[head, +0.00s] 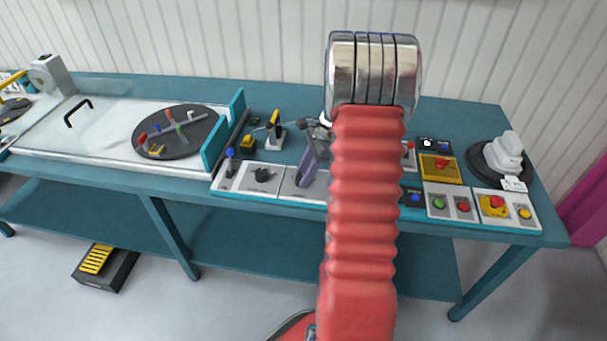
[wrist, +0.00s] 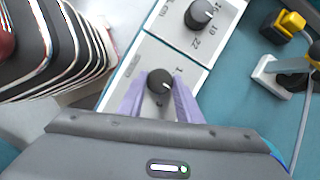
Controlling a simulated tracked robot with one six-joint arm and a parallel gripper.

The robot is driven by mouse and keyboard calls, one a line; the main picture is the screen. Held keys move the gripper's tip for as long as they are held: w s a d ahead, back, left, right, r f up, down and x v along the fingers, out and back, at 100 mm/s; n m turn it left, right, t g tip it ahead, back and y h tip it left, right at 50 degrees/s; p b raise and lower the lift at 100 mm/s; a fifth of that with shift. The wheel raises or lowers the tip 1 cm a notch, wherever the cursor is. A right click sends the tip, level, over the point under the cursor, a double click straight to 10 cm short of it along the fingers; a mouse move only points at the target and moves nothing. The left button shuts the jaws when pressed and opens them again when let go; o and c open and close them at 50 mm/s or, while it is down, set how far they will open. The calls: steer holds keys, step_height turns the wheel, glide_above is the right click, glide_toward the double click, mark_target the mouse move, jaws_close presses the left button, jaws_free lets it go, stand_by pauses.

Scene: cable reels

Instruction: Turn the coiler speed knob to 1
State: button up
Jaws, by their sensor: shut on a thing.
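A small round black knob (wrist: 159,81) sits on a white panel (wrist: 148,56) between the two purple fingers of my gripper (wrist: 160,98) in the wrist view. The fingers are shut on the knob's sides. A "1" is printed just above and right of it, and a pale pointer line on the knob points right and slightly down, not straight at the "1". Other markings are partly hidden. In the head view my gripper (head: 306,170) is over the white panel at the bench's front, and my arm hides the knob.
A second black knob (wrist: 198,13) with printed numbers is on the adjoining panel. A blue-topped lever (head: 230,160) stands left of it. Green and red buttons (head: 451,204) and a red-and-yellow switch (head: 495,205) are at the right. A yellow-handled device (head: 273,128) stands behind the panels.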

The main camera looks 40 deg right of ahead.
steer(key=shift+s+f+n, duration=0.1)
steer(key=shift+n, duration=0.5)
stand_by(0.7)
steer(key=n+g, duration=0.2)
steer(key=n, duration=0.2)
steer(key=shift+n+y, duration=0.3)
steer(key=shift+y, duration=0.1)
steer(key=n, duration=0.2)
steer(key=n+g, duration=0.1)
steer(key=n, duration=0.1)
steer(key=n+g, duration=0.1)
steer(key=n, duration=0.1)
steer(key=shift+w+h, duration=0.3)
steer(key=shift+g, duration=0.3)
steer(key=o, duration=1)
steer(key=shift+o, duration=0.2)
steer(key=shift+w, duration=0.1)
